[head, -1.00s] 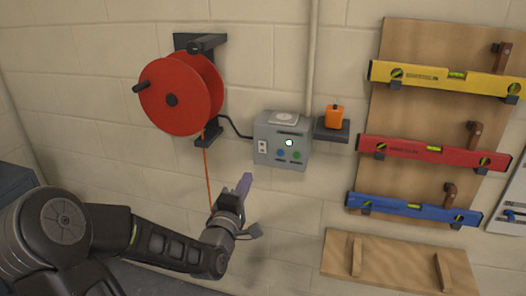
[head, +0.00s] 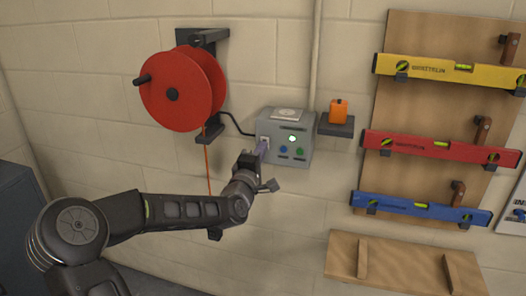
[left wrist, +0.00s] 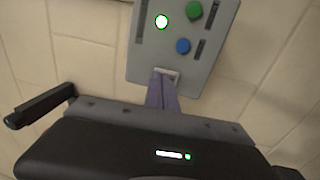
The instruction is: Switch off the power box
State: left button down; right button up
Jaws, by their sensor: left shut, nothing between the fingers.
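The grey power box (head: 296,133) is mounted on the block wall in the head view. Its round lamp (head: 292,139) glows white-green, with a blue button (head: 283,149) and a green button (head: 300,153) below. My left gripper (head: 263,149) is shut, its purple fingertips at the pale rocker switch (head: 263,140) on the box's left side. In the left wrist view the fingertips (left wrist: 163,80) overlap the switch (left wrist: 168,73) at the edge of the box (left wrist: 200,45); I cannot tell whether they press it. The lamp (left wrist: 161,21) is lit there too. My right gripper is not in view.
A red cable reel (head: 172,93) hangs left of the box, with an orange cord dropping below. A small shelf (head: 336,126) with an orange object (head: 338,110) is close on the right. A board with yellow, red and blue levels (head: 425,209) is farther right.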

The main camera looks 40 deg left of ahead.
aim_at(267, 134)
pick_arm(q)
jog(key=shift+x, duration=0.85)
jog(key=shift+r, duration=0.1)
jog(key=shift+w+r+p, duration=0.15)
jog(key=shift+r+p, duration=0.05)
jog(key=shift+p, duration=0.35)
jog(key=r+g+p, duration=0.1)
jog(key=g+p, duration=0.1)
jog(key=p, duration=0.2)
jog(key=shift+w+a+r+h+p, duration=0.1)
jog(key=shift+r+h+p, duration=0.25)
jog(key=shift+r+h, duration=0.05)
jog(key=shift+f+b, duration=0.65)
jog(key=shift+b, duration=0.05)
jog(key=shift+r, duration=0.1)
